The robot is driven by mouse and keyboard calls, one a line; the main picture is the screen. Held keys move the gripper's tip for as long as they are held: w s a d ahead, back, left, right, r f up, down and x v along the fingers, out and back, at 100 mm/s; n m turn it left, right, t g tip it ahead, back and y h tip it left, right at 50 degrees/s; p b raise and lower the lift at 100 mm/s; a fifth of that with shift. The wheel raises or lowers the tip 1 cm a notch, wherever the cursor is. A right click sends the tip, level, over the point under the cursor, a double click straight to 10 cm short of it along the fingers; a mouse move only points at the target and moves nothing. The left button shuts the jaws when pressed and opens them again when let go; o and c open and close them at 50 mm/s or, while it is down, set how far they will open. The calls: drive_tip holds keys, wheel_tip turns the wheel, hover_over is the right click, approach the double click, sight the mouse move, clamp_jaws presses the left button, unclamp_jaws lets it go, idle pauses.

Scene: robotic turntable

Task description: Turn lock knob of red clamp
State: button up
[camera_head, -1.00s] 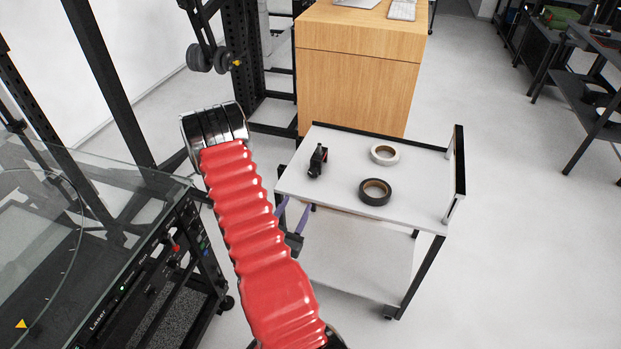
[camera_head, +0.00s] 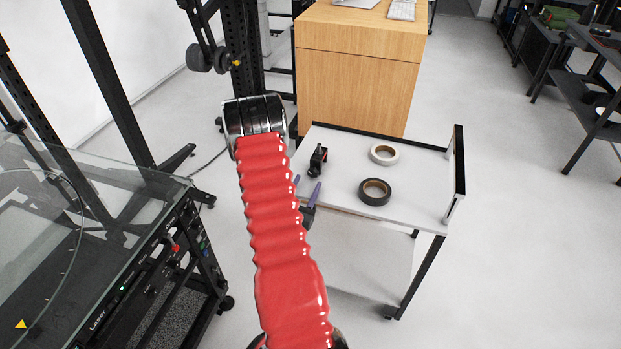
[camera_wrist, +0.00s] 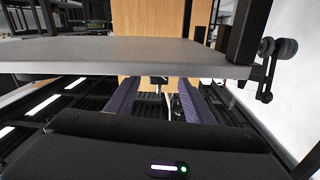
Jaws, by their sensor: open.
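No red clamp with a clear lock knob can be made out. A small black device with a red spot (camera_head: 318,160) stands on the white cart top (camera_head: 340,140) at its left side. A small red part (camera_head: 174,248) shows on the front of the black laser unit at left; its kind is unclear. My gripper (camera_head: 307,188) is open and empty beside the cart's left front edge, nearer than the black device and apart from it. Its purple fingers (camera_wrist: 160,88) show apart in the wrist view, with a grey slab edge (camera_wrist: 110,62) above them.
A white tape roll (camera_head: 384,154) and a black tape roll (camera_head: 374,192) lie on the cart. A wooden cabinet (camera_head: 355,85) stands behind it. A glass-topped laser unit (camera_head: 95,200) and black frame posts stand at left.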

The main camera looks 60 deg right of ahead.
sight(312, 175)
drive_tip(key=shift+w+d, duration=0.2)
drive_tip(key=shift+d, duration=1.75)
drive_tip(key=shift+c, duration=0.2)
drive_tip(key=c, duration=1)
drive_tip(key=shift+n, duration=0.3)
drive_tip(key=shift+n, duration=1.7)
drive_tip(key=o, duration=1)
